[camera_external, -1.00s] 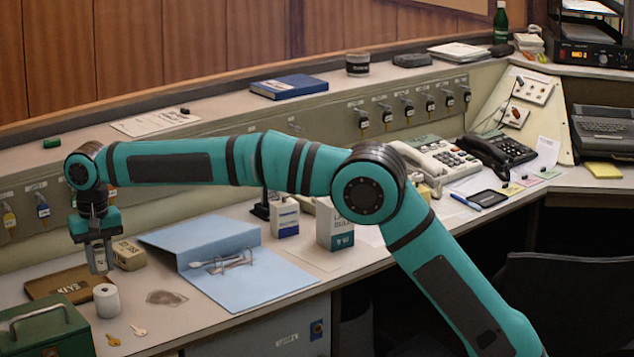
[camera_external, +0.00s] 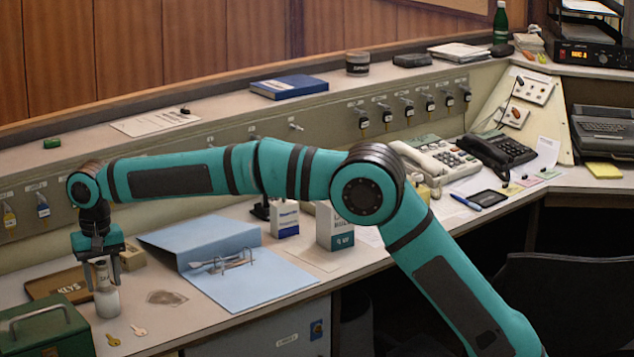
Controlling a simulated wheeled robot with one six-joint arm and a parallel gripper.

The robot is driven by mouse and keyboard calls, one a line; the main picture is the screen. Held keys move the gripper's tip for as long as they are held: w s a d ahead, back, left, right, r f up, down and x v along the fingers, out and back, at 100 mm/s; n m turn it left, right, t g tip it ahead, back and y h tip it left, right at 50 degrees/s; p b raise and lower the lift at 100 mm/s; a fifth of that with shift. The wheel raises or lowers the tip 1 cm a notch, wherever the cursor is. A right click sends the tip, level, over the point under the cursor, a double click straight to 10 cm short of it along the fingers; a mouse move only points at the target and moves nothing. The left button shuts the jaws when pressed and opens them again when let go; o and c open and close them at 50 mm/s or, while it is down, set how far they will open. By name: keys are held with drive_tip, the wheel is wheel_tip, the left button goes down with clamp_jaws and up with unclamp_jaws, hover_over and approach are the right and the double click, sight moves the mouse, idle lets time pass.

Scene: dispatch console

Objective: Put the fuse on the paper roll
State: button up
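The white paper roll (camera_external: 107,303) stands upright on the desk at the lower left. A pale, slim cylinder that looks like the fuse (camera_external: 102,274) stands upright on top of the roll and appears to touch it. My gripper (camera_external: 103,276) points down over the roll. Its two fingers are spread, one on each side of the fuse, and seem apart from it. The fine detail of the fuse is too small to make out.
A green metal box (camera_external: 45,331) is at the front left, with a brown key tray (camera_external: 52,283) behind it. A small tan box (camera_external: 131,258) sits just behind my gripper. A blue binder (camera_external: 235,285) lies open to the right.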

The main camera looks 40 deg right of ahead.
sight(101, 262)
drive_tip(key=shift+r, duration=0.1)
wheel_tip(101, 262, up, 12)
idle(0.5)
